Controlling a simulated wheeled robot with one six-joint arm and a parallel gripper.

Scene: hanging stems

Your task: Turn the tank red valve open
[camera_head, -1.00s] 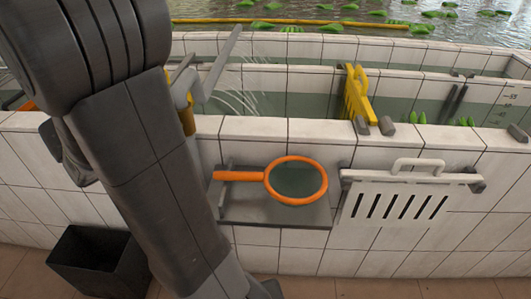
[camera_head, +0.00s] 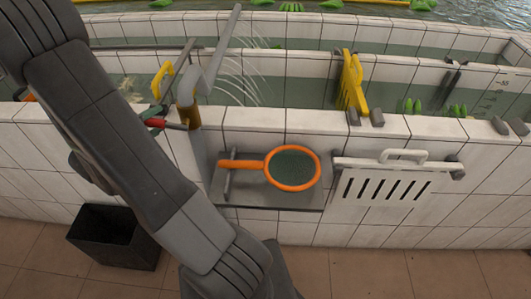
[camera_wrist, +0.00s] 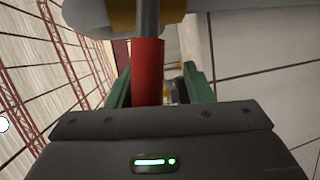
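The red valve handle (camera_head: 176,126) sticks out leftward from the brown-yellow valve body (camera_head: 187,112) on the grey pipe at the tank wall. In the wrist view the red handle (camera_wrist: 147,72) stands upright between the two green fingers of my gripper (camera_wrist: 158,90). The left finger is close beside the handle; a gap shows between the handle and the right finger. I cannot tell whether the left finger touches it. In the head view my arm hides most of my gripper; only a small dark green part shows by the handle.
An orange-rimmed net (camera_head: 292,168) lies on a grey shelf right of the pipe. A white slotted panel (camera_head: 397,182) hangs farther right. A yellow slotted piece (camera_head: 352,82) stands at the tank wall. A black bin (camera_head: 118,237) is on the floor. Water sprays inside the tank.

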